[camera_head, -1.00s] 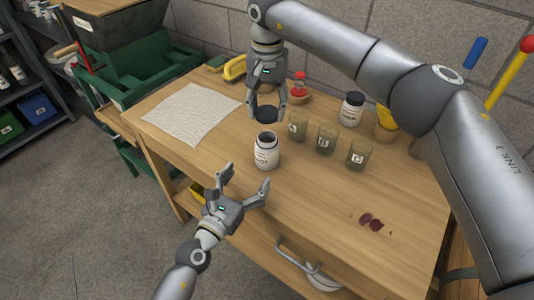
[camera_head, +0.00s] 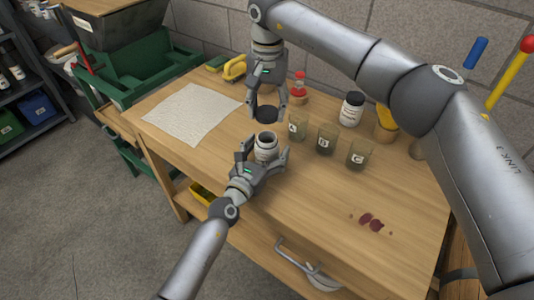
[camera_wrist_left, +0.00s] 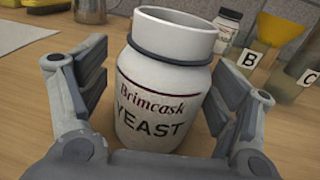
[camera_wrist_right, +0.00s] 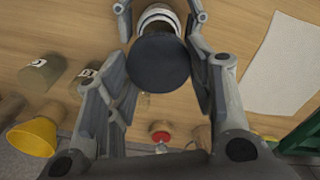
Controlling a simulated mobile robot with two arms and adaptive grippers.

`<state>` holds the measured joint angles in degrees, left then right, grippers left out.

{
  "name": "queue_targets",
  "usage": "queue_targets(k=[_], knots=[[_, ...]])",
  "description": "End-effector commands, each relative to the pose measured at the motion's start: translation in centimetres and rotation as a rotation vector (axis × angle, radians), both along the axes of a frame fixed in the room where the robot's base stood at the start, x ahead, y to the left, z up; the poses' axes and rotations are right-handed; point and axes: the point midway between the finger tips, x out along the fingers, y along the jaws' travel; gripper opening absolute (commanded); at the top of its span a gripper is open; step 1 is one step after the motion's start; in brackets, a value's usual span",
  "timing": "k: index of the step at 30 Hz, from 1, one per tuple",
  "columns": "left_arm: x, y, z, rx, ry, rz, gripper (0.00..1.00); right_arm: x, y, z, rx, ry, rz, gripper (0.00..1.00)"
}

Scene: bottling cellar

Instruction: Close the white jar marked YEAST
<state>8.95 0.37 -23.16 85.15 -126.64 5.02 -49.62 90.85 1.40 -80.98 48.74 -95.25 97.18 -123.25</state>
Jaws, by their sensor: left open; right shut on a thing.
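The white jar marked YEAST (camera_wrist_left: 155,105) stands upright and open-mouthed on the workbench (camera_head: 315,205). In the head view the jar (camera_head: 266,143) has its lower part hidden by my left gripper (camera_head: 263,160). My left gripper is open, with one finger on each side of the jar; whether either finger touches it is unclear. My right gripper (camera_head: 268,103) is shut on a round dark lid (camera_head: 267,115), above and slightly behind the jar. In the right wrist view the lid (camera_wrist_right: 160,62) covers part of the jar (camera_wrist_right: 158,18).
Several lettered cups, such as cup B (camera_head: 326,140), stand right of the jar. Behind are a black-lidded jar (camera_head: 351,109) and a red-topped item (camera_head: 299,85). A pale cloth (camera_head: 193,114) lies left. Dark red spots (camera_head: 371,222) mark the clear front right.

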Motion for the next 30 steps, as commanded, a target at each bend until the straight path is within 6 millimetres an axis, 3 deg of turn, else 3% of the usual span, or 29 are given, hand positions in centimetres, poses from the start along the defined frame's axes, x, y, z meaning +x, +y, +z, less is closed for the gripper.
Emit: queue_targets(k=[5,21,26,30], knots=[[0.0,0.0,0.0,0.0,0.0,0.0,0.83,0.0,0.0,0.0,0.0,0.0,0.0,0.42],[0.0,0.0,0.0,0.0,0.0,0.0,0.15,0.0,0.0,0.0,0.0,0.0,0.0,0.42],[0.0,0.0,0.0,0.0,0.0,0.0,0.14,0.0,0.0,-0.6,0.0,0.001,0.0,0.42],[0.0,0.0,0.0,0.0,0.0,0.0,0.14,-0.1,0.0,-2.5,0.0,0.003,0.0,0.42]])
